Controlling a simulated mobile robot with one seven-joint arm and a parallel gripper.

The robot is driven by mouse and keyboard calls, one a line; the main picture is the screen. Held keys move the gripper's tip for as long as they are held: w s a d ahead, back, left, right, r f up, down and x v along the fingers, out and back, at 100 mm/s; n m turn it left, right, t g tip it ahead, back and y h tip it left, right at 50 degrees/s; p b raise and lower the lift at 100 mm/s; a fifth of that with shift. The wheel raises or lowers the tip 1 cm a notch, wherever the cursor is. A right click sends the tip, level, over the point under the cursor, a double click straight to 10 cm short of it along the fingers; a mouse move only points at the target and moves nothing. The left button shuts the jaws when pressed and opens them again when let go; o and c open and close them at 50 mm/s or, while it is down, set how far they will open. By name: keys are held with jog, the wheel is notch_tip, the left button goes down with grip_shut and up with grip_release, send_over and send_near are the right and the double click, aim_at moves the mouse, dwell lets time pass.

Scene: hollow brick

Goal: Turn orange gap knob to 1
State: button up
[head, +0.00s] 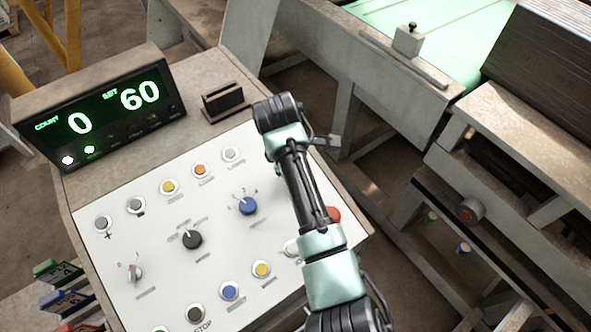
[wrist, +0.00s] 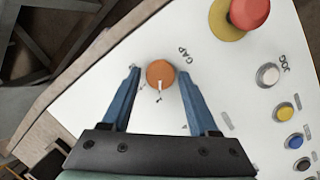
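The orange gap knob (wrist: 160,72) shows in the wrist view, on the white panel beside the printed word GAP. A short white pointer line on it points toward the bottom of the picture, toward a small mark; the dial numbers are too small to read. My gripper (wrist: 161,75) is open, with one blue finger on each side of the knob. A gap shows between the knob and each finger; I cannot tell the fingertips' height above the panel. In the head view my arm hides the knob.
The white panel (head: 120,240) carries a blue knob (head: 248,205), a black knob (head: 192,239), a grey knob (head: 134,272) and several buttons. A red mushroom button (wrist: 249,12) on a yellow base is near the gap knob. The display (head: 100,110) reads 0 and 60.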

jog(key=shift+o, duration=0.7)
jog(key=shift+r, duration=0.1)
jog(key=v, duration=1.3)
jog(key=shift+p, duration=0.4)
jog(key=shift+d, duration=0.1)
